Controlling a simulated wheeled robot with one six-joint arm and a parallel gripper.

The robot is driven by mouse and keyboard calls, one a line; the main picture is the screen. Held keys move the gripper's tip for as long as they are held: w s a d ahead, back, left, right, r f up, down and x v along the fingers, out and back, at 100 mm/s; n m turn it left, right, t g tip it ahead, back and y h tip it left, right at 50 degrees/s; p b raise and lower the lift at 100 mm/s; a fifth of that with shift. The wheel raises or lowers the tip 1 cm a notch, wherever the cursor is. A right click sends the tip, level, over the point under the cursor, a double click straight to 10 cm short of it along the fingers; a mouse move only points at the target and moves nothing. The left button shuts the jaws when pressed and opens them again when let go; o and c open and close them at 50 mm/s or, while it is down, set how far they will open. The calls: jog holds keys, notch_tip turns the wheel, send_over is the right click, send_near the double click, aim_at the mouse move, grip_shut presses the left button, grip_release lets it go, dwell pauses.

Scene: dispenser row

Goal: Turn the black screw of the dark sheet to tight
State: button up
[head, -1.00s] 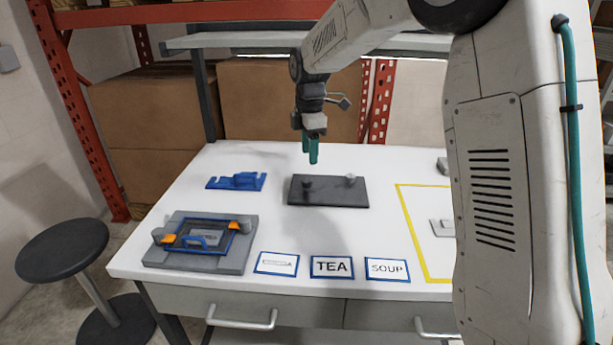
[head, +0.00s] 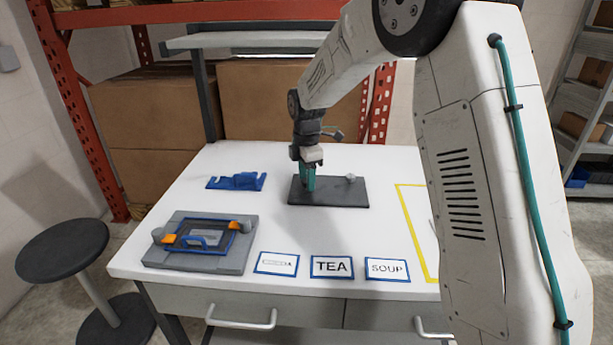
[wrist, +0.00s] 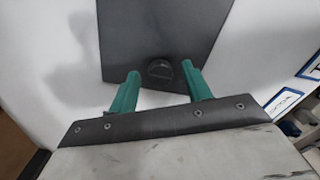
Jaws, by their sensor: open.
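The dark sheet (head: 335,196) lies flat on the white table. Its black screw (wrist: 159,70) shows in the wrist view as a round dark knob near the sheet's close edge. My gripper (wrist: 158,80) has two green fingers, open, with the screw between and just beyond their tips; a gap shows on both sides. In the head view my gripper (head: 308,186) is low over the left part of the sheet and hides the black screw. A grey knob (head: 350,178) stands at the sheet's right end. I cannot tell the screw's tightness.
A blue bracket (head: 237,181) lies left of the sheet. A grey fixture (head: 160,258) with orange clips and a blue-handled frame is at the front left. Label cards, including TEA (head: 332,267) and SOUP (head: 387,269), lie along the front. A yellow outline (head: 413,229) is at right.

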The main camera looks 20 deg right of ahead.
jog(key=c, duration=1)
